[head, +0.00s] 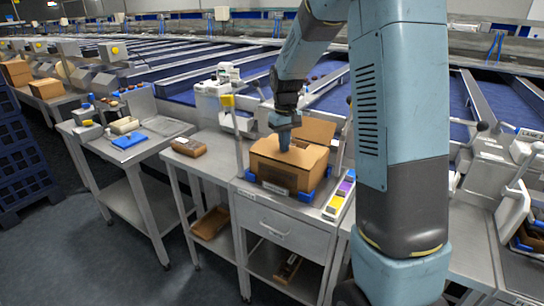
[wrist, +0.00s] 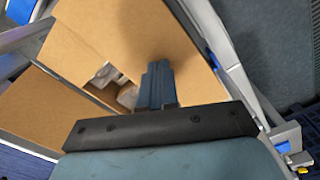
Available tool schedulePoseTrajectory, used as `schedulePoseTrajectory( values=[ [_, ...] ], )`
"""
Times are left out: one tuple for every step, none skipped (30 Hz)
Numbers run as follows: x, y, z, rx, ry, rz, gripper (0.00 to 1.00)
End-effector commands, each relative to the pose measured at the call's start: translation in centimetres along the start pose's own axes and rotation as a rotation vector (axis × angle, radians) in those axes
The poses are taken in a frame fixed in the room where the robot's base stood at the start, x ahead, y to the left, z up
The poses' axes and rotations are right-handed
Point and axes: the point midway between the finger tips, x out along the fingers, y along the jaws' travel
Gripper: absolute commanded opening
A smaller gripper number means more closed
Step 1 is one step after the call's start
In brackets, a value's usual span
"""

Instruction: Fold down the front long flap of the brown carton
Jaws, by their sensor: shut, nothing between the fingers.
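The brown carton (head: 273,174) stands on the middle metal bench between blue corner blocks (head: 303,197). A flap (head: 318,129) at its back stands raised. My gripper (head: 284,147) is shut and empty, pointing down at the carton's top. In the wrist view my shut fingertips (wrist: 157,72) are over a broad brown panel (wrist: 110,32), which looks like the front long flap lying inward; I cannot tell whether they touch it. A gap (wrist: 122,92) beside it shows pale contents. Another brown flap (wrist: 40,112) spreads out at the lower left. Part of the panel is hidden behind my gripper.
A colour-striped strip (head: 340,200) lies right of the carton. A brown tray (head: 189,147) lies left. The left bench holds a blue item (head: 129,140).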

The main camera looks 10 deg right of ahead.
Motion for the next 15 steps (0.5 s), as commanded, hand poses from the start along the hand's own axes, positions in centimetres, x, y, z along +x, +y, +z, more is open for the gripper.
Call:
schedulePoseTrajectory(
  values=[
    [0.24, 0.00, 0.01, 0.000, -0.001, 0.000, 0.00],
    [0.37, 0.00, 0.01, 0.000, -0.001, 0.000, 0.00],
    [0.54, 0.00, 0.01, 0.000, -0.001, 0.000, 0.00],
    [0.67, 0.00, 0.01, 0.000, -0.001, 0.000, 0.00],
    [0.80, 0.00, 0.01, 0.000, -0.001, 0.000, 0.00],
    [0.96, 0.00, 0.02, 0.000, -0.001, 0.000, 0.00],
    [0.89, 0.00, 0.01, 0.000, -0.001, 0.000, 0.00],
    [0.87, 0.00, 0.00, 0.000, 0.000, 0.000, 0.00],
    [0.86, 0.00, 0.00, 0.000, 0.000, 0.000, 0.00],
    [0.85, 0.00, 0.00, 0.000, 0.000, 0.000, 0.00],
    [0.85, 0.00, 0.00, 0.000, 0.000, 0.000, 0.00],
    [0.82, 0.00, 0.00, 0.000, 0.000, 0.000, 0.00],
    [0.75, 0.01, -0.01, 0.000, 0.000, 0.000, 0.00],
    [0.63, 0.01, -0.02, 0.000, 0.001, 0.000, 0.00],
    [0.38, 0.01, -0.04, 0.000, 0.002, 0.000, 0.00]
  ],
)
